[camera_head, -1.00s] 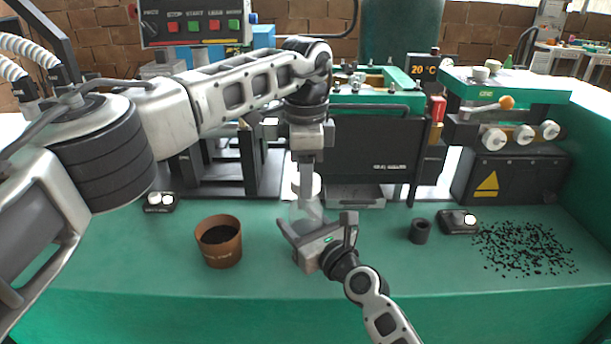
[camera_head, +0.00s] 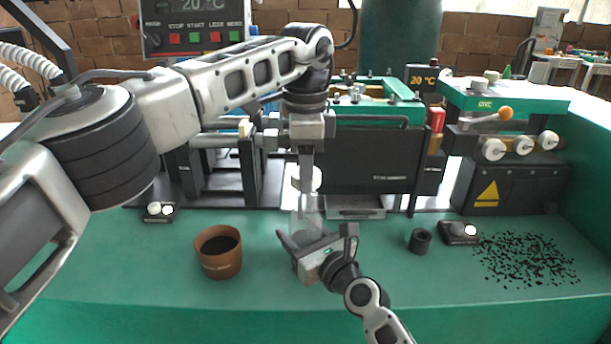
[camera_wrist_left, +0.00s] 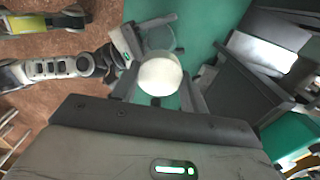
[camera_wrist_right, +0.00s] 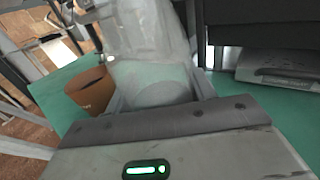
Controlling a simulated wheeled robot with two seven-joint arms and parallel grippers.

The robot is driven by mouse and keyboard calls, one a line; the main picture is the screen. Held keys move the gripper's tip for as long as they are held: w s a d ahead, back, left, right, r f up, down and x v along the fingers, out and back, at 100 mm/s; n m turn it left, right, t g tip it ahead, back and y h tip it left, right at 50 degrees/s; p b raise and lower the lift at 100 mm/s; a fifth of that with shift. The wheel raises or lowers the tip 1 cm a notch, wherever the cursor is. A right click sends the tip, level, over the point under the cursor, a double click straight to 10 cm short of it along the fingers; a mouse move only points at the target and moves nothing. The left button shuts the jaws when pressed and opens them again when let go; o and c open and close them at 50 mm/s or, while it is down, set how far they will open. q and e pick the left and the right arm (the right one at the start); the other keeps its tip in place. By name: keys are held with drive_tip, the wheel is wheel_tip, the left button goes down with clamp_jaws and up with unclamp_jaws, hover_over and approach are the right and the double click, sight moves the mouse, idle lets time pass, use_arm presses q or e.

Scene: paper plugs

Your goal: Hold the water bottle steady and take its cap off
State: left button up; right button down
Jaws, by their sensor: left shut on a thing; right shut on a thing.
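The clear water bottle (camera_head: 308,216) stands upright over the green bench, between the fingers of my right gripper (camera_head: 312,243), which is shut on its body. The bottle also fills the upper middle of the right wrist view (camera_wrist_right: 150,60), its top cut off by the frame. The white cap (camera_head: 315,179) is above the bottle in the head view, with my left gripper (camera_head: 306,178) shut on it from above. In the left wrist view the round cap (camera_wrist_left: 160,76) sits between the fingers. Whether the cap still touches the bottle's neck is hard to tell.
A brown pot (camera_head: 219,262) with dark contents stands left of the bottle. A small black ring (camera_head: 420,241), a button box (camera_head: 459,233) and scattered black bits (camera_head: 525,260) lie to the right. Machinery with a dark panel (camera_head: 375,160) stands close behind. The bench front is clear.

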use_arm(q)
wheel_tip(320, 180, up, 2)
drive_tip(key=shift+r, duration=0.1)
use_arm(e)
drive_tip(key=shift+c, duration=2.2)
unclamp_jaws()
